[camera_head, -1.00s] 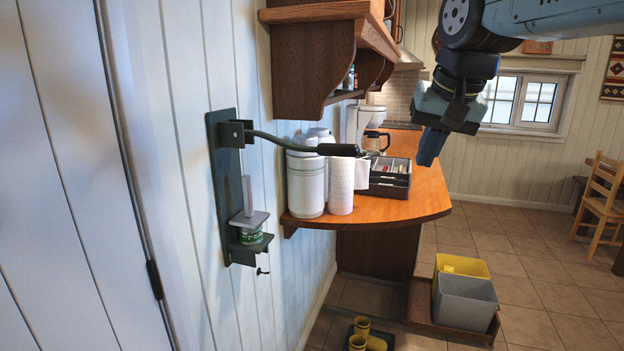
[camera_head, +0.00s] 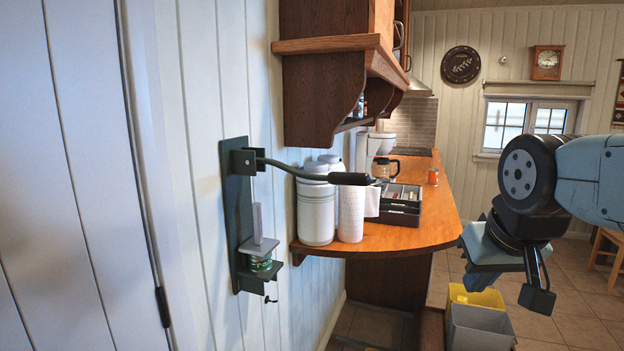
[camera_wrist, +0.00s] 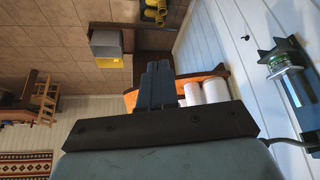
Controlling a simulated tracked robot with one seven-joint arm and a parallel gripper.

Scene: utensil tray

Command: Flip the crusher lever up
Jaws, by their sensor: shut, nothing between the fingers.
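The dark wall-mounted crusher (camera_head: 236,215) is on the white plank wall at left in the head view. Its lever (camera_head: 350,179) sticks out to the right, nearly level and dipping slightly toward its black grip. A green can (camera_head: 260,264) sits low in the crusher under a plate. In the wrist view the crusher (camera_wrist: 291,88) is at the right edge, with part of the lever (camera_wrist: 288,142) below it. My gripper (camera_head: 538,299) is shut and empty, well right of the lever and lower in the picture. Its fingers (camera_wrist: 157,88) show together in the wrist view.
A wooden counter (camera_head: 430,227) behind the lever holds a white canister (camera_head: 316,212), a paper roll (camera_head: 351,215) and a dark utensil tray (camera_head: 401,214). A wall cabinet (camera_head: 322,97) hangs above. Yellow and grey bins (camera_head: 478,328) stand on the floor. Open space lies between gripper and lever.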

